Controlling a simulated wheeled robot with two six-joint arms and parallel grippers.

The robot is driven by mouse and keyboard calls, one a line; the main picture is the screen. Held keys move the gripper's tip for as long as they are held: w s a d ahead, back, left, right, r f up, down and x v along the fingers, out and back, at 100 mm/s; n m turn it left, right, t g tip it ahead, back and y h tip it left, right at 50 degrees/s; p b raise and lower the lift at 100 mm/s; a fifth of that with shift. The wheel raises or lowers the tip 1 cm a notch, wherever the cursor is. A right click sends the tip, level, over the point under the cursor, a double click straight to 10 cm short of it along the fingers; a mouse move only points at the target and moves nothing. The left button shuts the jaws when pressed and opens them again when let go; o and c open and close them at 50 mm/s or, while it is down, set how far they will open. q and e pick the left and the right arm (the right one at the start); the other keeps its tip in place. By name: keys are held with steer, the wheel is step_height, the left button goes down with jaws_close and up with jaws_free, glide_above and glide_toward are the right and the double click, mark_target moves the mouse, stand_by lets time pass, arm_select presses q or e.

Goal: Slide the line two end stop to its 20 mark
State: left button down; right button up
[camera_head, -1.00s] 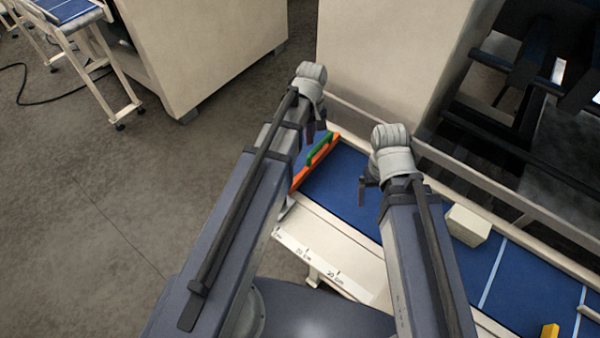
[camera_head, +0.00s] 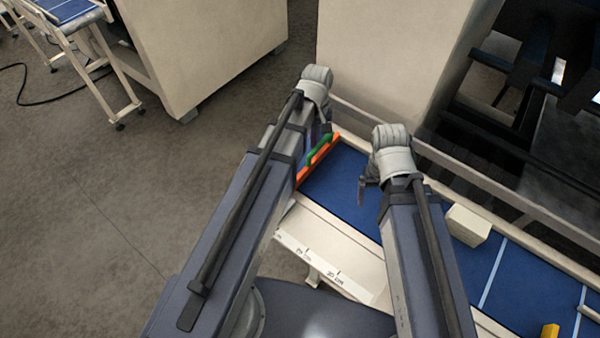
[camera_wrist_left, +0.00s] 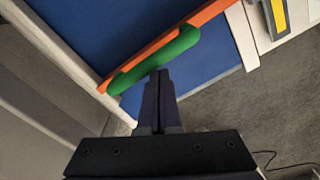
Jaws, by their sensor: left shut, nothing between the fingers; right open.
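The end stop is an orange bar (camera_head: 331,147) with a green handle (camera_head: 317,155), lying across the blue belt (camera_head: 345,190) near its left end. In the left wrist view the orange bar (camera_wrist_left: 170,40) and green handle (camera_wrist_left: 158,62) run diagonally across the belt. My left gripper (camera_head: 326,131) is shut and empty. Its fingertips (camera_wrist_left: 157,74) are at the handle's near side; I cannot tell whether they touch. My right gripper (camera_head: 364,190) is open and empty above the belt. The scale strip (camera_head: 318,264) on the front rail shows a 20 cm mark (camera_head: 336,274).
A beige block (camera_head: 468,225) sits on the belt right of my right arm. A yellow piece (camera_head: 550,331) is at the bottom right. A rail (camera_head: 470,178) runs along the belt's far side, with a large beige cabinet (camera_head: 390,60) behind it. Bare belt lies between my grippers.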

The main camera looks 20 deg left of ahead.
arm_select(q)
steer(key=shift+s+d, duration=0.7)
steer(key=shift+d, duration=1.25)
steer(key=shift+s+d, duration=0.75)
steer(key=shift+d, duration=1.2)
steer(key=shift+s+d, duration=0.7)
steer(key=shift+d, duration=1.25)
stand_by(0.6)
